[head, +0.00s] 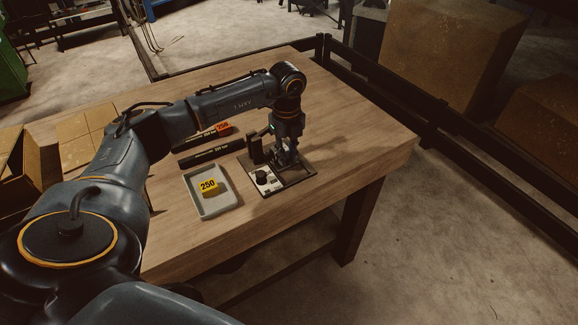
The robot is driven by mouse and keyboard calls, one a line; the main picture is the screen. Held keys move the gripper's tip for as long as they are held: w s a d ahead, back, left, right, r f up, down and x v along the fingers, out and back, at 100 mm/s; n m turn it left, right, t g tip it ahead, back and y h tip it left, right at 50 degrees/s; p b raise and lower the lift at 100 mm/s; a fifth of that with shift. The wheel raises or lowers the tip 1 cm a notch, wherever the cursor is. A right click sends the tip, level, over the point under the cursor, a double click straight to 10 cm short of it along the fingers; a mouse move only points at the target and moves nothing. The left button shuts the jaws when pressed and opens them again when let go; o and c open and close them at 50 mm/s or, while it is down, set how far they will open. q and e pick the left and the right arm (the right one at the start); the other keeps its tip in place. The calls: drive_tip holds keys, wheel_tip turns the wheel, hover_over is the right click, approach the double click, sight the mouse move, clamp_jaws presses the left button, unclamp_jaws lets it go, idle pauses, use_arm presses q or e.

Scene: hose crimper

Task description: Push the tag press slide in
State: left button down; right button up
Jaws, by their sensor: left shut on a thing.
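The tag press (264,180) stands on the wooden table, with a dark base plate, a light panel with a black knob, and a dark upright block. My left gripper (287,158) points down over the right part of the press and is shut on a small part there. The gripper hides most of that part, so I cannot make out the slide clearly or tell how far in it is. A yellow tag marked 250 (208,186) lies in a grey tray (226,203) left of the press. My right gripper is not in view.
Two black bars lie behind the tray, one with an orange 750 label (223,127). Cardboard boxes (75,140) are at the table's left. The table (365,150) is clear right of the press. A dark rail runs behind the table.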

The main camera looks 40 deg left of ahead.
use_arm(q)
drive_tip(key=shift+w+a+b, duration=0.2)
drive_tip(key=shift+w+a, duration=0.1)
drive_tip(key=shift+a, duration=0.35)
drive_tip(key=shift+w+a+b, duration=0.15)
drive_tip(key=shift+w+a, duration=0.1)
drive_tip(key=shift+a, duration=0.35)
drive_tip(key=c, duration=0.5)
unclamp_jaws()
wheel_tip(320, 180, up, 9)
drive_tip(key=p, duration=0.6)
drive_tip(key=shift+p, duration=0.3)
idle(0.5)
